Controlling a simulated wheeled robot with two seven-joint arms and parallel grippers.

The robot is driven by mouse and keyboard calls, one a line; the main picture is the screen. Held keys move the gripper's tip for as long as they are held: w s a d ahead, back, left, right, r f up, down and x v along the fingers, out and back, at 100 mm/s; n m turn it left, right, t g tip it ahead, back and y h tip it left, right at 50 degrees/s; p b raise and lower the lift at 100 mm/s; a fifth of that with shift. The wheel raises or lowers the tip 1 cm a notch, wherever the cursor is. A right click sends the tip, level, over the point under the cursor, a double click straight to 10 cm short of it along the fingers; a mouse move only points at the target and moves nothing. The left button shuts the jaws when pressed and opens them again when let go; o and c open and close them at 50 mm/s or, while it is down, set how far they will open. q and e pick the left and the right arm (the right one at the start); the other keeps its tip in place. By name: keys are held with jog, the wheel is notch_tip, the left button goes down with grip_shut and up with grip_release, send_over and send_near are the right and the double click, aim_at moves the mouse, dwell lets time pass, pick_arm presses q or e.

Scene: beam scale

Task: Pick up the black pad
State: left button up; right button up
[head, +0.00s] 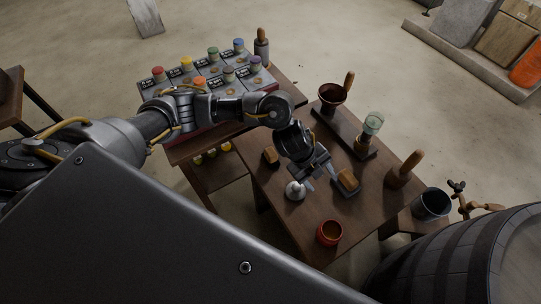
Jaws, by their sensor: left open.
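My left gripper (324,178) is over the dark wooden table (310,215), pointing down and toward the front, with its jaws open and apart. Just right of its fingers is a tan wooden block on a dark base (347,183). A similar smaller block with a dark base (270,157) is left of the gripper. Either dark base could be the black pad; I cannot tell which. I see nothing held in the jaws, and the wrist hides part of the table. My right gripper is not in view.
A funnel stand (332,96), a glass-topped piece (372,124) and a wooden-handled tool (403,170) stand behind and right. A barrel (450,262) is at the lower right.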

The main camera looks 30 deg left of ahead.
pick_arm(q)
jog(key=w+a+y, duration=0.3)
jog(key=a, duration=0.6)
jog(key=g+y, duration=0.2)
jog(key=y, duration=0.1)
send_near(271, 152)
jog(key=shift+a+f+b, duration=0.1)
jog(key=shift+f+b, duration=0.2)
jog(key=shift+f, duration=2.55)
notch_tip(271, 152, down, 4)
jog(key=shift+f+b, duration=0.25)
jog(key=shift+b, duration=0.15)
jog(key=shift+f, duration=0.3)
jog(key=c, duration=1.1)
